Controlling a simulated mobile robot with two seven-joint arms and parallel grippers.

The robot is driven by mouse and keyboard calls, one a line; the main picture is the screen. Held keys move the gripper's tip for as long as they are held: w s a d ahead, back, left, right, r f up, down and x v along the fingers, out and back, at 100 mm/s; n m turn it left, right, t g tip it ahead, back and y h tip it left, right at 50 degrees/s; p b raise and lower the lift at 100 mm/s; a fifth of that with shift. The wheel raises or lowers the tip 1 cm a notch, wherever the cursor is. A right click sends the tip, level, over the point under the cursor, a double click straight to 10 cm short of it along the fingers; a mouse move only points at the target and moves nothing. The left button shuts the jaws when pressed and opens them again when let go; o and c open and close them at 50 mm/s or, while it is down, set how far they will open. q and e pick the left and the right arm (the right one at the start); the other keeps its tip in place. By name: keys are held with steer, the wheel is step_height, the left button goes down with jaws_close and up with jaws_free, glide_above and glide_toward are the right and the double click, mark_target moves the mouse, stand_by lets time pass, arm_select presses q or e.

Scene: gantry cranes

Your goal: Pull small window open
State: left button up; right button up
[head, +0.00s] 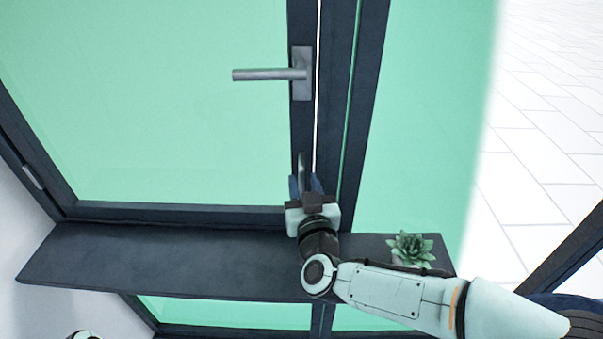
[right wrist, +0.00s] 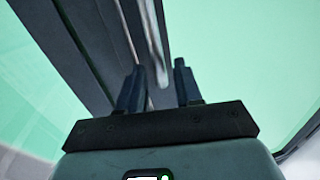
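The window sash, with a dark frame (head: 180,213) and green-tinted glass (head: 150,100), fills the left of the head view. Its grey lever handle (head: 272,74) points left, horizontal. A thin bright slit runs along the sash's right edge beside the dark post. A slim grey upright bar (head: 301,165) shows low on that edge. My right gripper (head: 304,181) is below the lever handle, at this bar. In the right wrist view its two fingers (right wrist: 159,75) are apart, with a grey bar (right wrist: 152,40) running between them. Contact cannot be told. My left gripper is out of view.
A dark sill (head: 170,262) runs below the window, under my right arm. A small green succulent (head: 410,248) stands on its right part, close to my right forearm. A hinge (head: 32,177) shows on the left frame. Pale tiled floor (head: 545,130) lies at right.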

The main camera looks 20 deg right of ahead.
steer(key=shift+w+d, duration=0.15)
steer(key=shift+w, duration=1.3)
jaws_close()
steer(key=shift+s, duration=0.2)
